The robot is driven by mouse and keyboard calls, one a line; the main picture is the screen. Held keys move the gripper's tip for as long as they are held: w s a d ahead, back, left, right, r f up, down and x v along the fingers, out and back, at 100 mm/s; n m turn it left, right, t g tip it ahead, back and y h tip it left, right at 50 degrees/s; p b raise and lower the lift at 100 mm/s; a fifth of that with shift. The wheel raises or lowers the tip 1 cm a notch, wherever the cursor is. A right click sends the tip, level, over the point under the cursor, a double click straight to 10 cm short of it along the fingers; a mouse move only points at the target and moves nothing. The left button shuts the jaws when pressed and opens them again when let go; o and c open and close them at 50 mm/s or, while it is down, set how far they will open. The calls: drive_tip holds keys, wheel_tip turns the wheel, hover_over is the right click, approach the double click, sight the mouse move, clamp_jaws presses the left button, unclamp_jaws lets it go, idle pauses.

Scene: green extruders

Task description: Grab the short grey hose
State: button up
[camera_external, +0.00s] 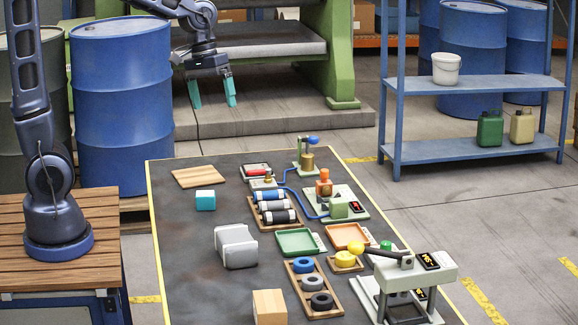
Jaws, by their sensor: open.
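Two grey pieces could be the hose. A short grey ring (312,283) lies in a wooden tray (294,286) between a blue ring (303,265) and a black ring (321,301). A longer grey cylinder (274,206) lies in another wooden tray (254,214) between a blue one and a black one. The ring is the shorter of the two. My gripper (214,106) has teal fingers spread wide apart. It is open and empty, high beyond the far left end of the table, well away from both trays.
The dark table (195,285) holds a white-grey block (235,246), a teal cube (205,200) and a wooden box (269,307). A grey-green press (413,270) with a yellow-knobbed lever stands near the rings. Green (297,242) and orange (347,236) trays lie between the rows.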

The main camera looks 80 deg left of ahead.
drive_tip(key=w+a+f+n+g+h, duration=0.1)
drive_tip(key=w+a+f+n, duration=0.4)
drive_tip(key=w+a+f, duration=0.35)
drive_tip(key=n+h, duration=0.2)
drive_tip(key=n, duration=0.3)
approach(274, 206)
drive_tip(key=f, duration=0.3)
drive_tip(key=shift+w+a+g, duration=0.3)
drive_tip(key=shift+w+g, duration=0.05)
drive_tip(key=shift+g, duration=0.05)
drive_tip(key=shift+y, duration=0.3)
drive_tip(key=shift+w+d+x, duration=0.1)
drive_tip(key=shift+d+x, duration=0.05)
drive_tip(key=shift+x, duration=1.2)
drive_tip(key=shift+w+d+x, duration=0.15)
drive_tip(key=shift+x, duration=1.2)
drive_tip(key=shift+r, duration=0.2)
drive_tip(key=c, duration=0.9)
